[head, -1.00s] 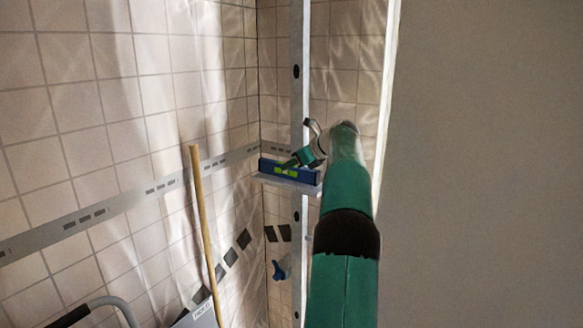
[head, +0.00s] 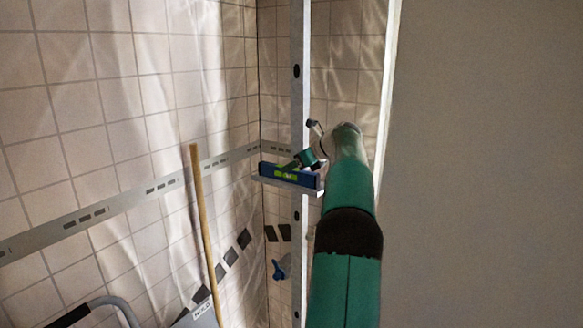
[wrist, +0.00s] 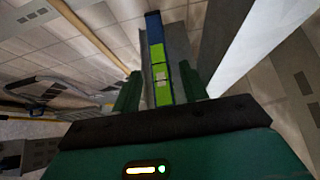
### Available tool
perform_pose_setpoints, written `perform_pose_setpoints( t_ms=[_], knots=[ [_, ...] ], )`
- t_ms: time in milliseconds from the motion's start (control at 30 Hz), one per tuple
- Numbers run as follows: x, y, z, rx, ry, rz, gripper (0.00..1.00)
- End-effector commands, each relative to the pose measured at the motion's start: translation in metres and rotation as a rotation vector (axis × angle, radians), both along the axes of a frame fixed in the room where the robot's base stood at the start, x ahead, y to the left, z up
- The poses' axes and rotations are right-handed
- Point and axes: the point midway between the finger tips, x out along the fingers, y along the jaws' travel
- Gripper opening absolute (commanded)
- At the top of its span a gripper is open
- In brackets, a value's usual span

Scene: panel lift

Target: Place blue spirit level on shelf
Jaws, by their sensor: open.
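The blue spirit level (head: 291,175) with its green vial section lies lengthwise on the small grey shelf (head: 287,184) at the metal upright. In the wrist view the level (wrist: 155,45) runs away from me between my two green fingers, with the grey shelf (wrist: 177,45) beside and under it. My gripper (wrist: 158,85) is open, with a finger on each side of the level's near end. In the head view my gripper (head: 300,161) is at the level, partly hidden by my own arm. Whether a finger touches the level I cannot tell.
A metal upright (head: 299,90) stands in the tiled corner. A wooden pole (head: 204,230) leans at the left, above a grey sign or bucket (head: 197,315). A blue clamp-like object (head: 281,267) is low by the upright. A plain wall (head: 480,160) fills the right.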

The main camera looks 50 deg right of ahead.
Motion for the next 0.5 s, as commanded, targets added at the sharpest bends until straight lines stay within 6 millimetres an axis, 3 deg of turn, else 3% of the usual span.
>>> perform_pose_setpoints(
  t_ms=[300, 500],
  knots=[
    [-0.044, -0.005, 0.031, -0.002, 0.0, -0.002, 0.43],
    [-0.055, -0.005, 0.038, -0.001, 0.0, -0.001, 0.43]
  ],
)
